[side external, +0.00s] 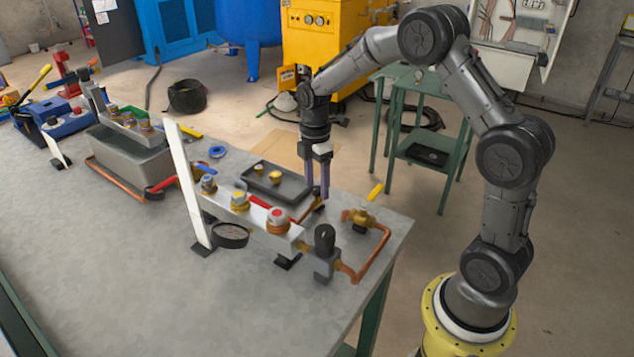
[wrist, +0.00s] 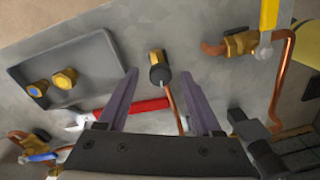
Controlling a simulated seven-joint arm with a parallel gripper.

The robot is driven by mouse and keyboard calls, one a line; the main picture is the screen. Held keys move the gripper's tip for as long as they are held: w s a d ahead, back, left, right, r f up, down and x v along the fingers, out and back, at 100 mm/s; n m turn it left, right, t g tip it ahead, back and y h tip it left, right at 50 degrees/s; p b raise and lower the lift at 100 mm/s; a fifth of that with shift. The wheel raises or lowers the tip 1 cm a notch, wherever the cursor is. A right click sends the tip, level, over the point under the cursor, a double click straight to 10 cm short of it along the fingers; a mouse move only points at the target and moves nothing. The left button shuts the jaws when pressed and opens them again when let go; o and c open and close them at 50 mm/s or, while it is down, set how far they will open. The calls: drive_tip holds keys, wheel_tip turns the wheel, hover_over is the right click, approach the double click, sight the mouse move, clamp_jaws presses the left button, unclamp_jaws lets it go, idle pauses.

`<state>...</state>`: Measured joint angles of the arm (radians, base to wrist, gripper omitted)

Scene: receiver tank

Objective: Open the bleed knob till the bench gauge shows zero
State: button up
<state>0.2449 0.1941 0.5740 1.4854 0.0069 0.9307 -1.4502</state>
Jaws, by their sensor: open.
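My gripper (side external: 317,192) points down over the bench, open and empty. In the wrist view its two fingers (wrist: 161,80) stand apart. A small dark knob with a pale line (wrist: 159,76), on a brass fitting, shows between the fingertips; it looks like the bleed knob. I cannot tell whether the fingers reach down around it. In the side view the gripper hides most of that spot. A round dark-rimmed gauge (side external: 230,236) sits in front of the manifold (side external: 252,218); its reading is not legible.
A grey tray (side external: 258,193) with brass fittings lies left of my gripper. A red-handled tool (wrist: 150,106) lies beneath the fingers. A black upright cylinder (side external: 324,239) and copper pipe (side external: 375,258) stand to the right. The bench's front left (side external: 130,270) is clear.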

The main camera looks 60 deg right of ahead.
clamp_jaws()
idle(0.3)
drive_tip(key=shift+m, duration=0.3)
